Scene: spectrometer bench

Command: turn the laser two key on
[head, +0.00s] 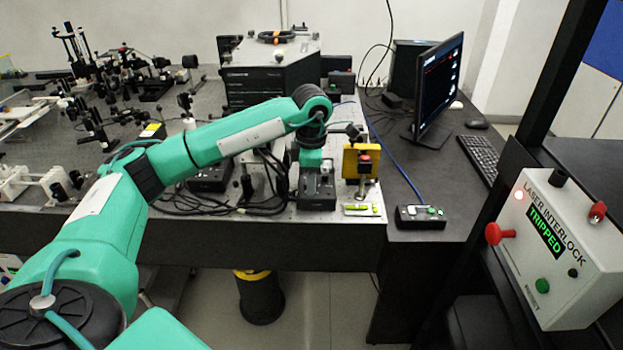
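My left arm reaches across the bench from the left, and its wrist points down at the front edge. My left gripper (314,166) is over a black control box (318,198), at or just above its top. The fingertips are too small and too covered to tell whether they are open or touching anything. Another black control box (210,178) stands to the left, partly behind my arm. No label or key for laser two can be read on either box. My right gripper is not in view.
A yellow block on a post (362,160) stands close right of the gripper. Loose black cables (235,205) lie left of it. A small button box (421,216), a monitor (440,88) and a keyboard (480,158) are farther right. The laser interlock box (556,250) reads TRIPPED, with a red light.

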